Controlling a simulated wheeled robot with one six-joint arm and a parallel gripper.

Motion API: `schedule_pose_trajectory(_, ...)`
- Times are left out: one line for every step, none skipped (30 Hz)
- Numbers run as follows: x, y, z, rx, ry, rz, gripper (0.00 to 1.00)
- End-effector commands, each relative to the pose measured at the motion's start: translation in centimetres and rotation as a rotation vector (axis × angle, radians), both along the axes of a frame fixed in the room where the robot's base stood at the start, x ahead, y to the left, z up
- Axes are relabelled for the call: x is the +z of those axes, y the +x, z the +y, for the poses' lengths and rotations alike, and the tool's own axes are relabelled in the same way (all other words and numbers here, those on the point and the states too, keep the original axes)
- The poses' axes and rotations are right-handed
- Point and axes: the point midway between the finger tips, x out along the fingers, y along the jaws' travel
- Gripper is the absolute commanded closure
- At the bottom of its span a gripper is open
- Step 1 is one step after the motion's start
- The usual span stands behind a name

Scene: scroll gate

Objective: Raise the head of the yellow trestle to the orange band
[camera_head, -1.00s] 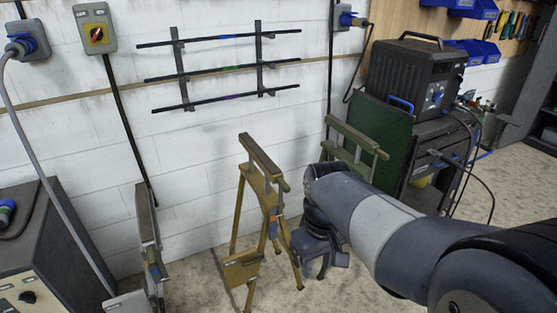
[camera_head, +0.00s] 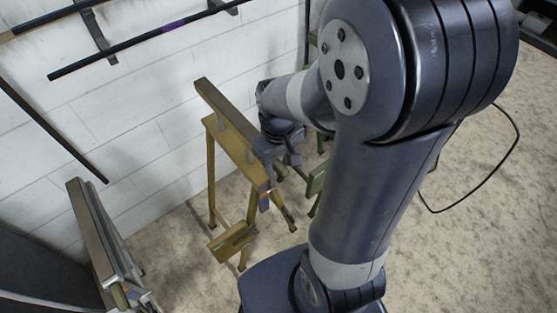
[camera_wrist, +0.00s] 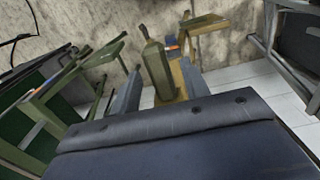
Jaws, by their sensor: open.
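The yellow trestle (camera_head: 211,180) stands on the floor near the white wall, with its long head bar (camera_head: 222,110) on top. An orange mark above a blue one (camera_head: 265,204) shows low on its near post. A small orange and blue patch (camera_wrist: 171,42) also shows in the wrist view. My gripper (camera_head: 285,160) is at the right side of the trestle's near end, partly hidden by my own wrist.
A grey trestle (camera_head: 95,235) stands at the lower left. A green trestle (camera_head: 317,182) is mostly hidden behind my arm; it shows left in the wrist view (camera_wrist: 45,105). Dark rails (camera_head: 140,42) hang on the wall. Bare floor (camera_head: 185,265) lies between the grey and yellow trestles.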

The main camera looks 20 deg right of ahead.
Motion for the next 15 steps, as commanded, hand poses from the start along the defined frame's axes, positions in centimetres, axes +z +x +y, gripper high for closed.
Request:
schedule_pose_trajectory(-0.26,-0.05,0.0,0.0,0.0,0.002,0.56)
schedule_pose_trajectory(-0.33,-0.04,0.0,0.0,0.0,0.001,0.56)
schedule_pose_trajectory(-0.38,-0.02,0.0,0.0,0.0,0.0,0.56)
schedule_pose_trajectory(-0.4,-0.01,0.0,0.0,0.0,0.0,0.56)
schedule_pose_trajectory(-0.4,0.0,0.0,0.0,0.0,0.0,0.56)
schedule_pose_trajectory(-0.4,0.01,0.0,0.0,0.0,-0.001,0.56)
schedule_pose_trajectory(-0.39,0.01,0.0,0.0,0.0,-0.001,0.56)
schedule_pose_trajectory(-0.38,0.01,0.0,0.0,0.0,-0.001,0.56)
schedule_pose_trajectory(-0.38,0.01,0.0,0.0,0.0,-0.001,0.56)
schedule_pose_trajectory(-0.38,0.01,0.0,0.0,0.0,-0.001,0.57)
schedule_pose_trajectory(-0.37,0.01,0.0,0.0,0.0,-0.001,0.6)
schedule_pose_trajectory(-0.37,0.01,0.0,0.0,0.0,-0.001,0.63)
schedule_pose_trajectory(-0.37,0.01,0.0,0.0,0.0,0.0,0.65)
schedule_pose_trajectory(-0.36,0.01,0.0,0.0,0.0,0.0,0.68)
schedule_pose_trajectory(-0.36,0.01,0.0,0.0,0.0,0.0,0.71)
